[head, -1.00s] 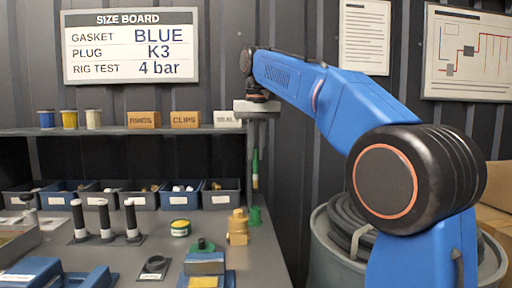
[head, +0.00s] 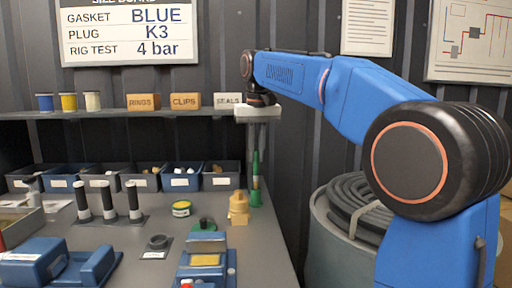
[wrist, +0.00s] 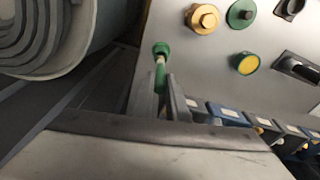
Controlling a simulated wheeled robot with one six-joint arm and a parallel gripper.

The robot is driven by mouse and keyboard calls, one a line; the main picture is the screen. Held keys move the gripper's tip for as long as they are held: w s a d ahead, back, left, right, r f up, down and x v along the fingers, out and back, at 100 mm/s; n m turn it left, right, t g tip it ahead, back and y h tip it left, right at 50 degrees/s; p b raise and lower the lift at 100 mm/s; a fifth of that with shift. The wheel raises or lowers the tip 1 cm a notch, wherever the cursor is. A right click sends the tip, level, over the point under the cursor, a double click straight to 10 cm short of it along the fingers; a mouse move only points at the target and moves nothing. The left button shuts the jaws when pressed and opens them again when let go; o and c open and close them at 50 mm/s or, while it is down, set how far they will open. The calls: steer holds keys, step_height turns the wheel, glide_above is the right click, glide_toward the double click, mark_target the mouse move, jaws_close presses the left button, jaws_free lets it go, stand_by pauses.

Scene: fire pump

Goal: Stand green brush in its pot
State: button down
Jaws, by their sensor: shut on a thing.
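My gripper (head: 261,143) is shut on the green brush (head: 255,168), which hangs upright below it at the bench's far right corner.
A drum with coiled hose (head: 335,235) stands right of the bench (head: 262,250).

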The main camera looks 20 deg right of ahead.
mark_target(256, 166)
steer(key=shift+f, duration=1.55)
steer(key=c, duration=1.7)
jaws_free()
steer(key=shift+o, duration=0.2)
step_height(256, 166, up, 17)
steer(key=s, duration=0.2)
steer(key=shift+s, duration=0.2)
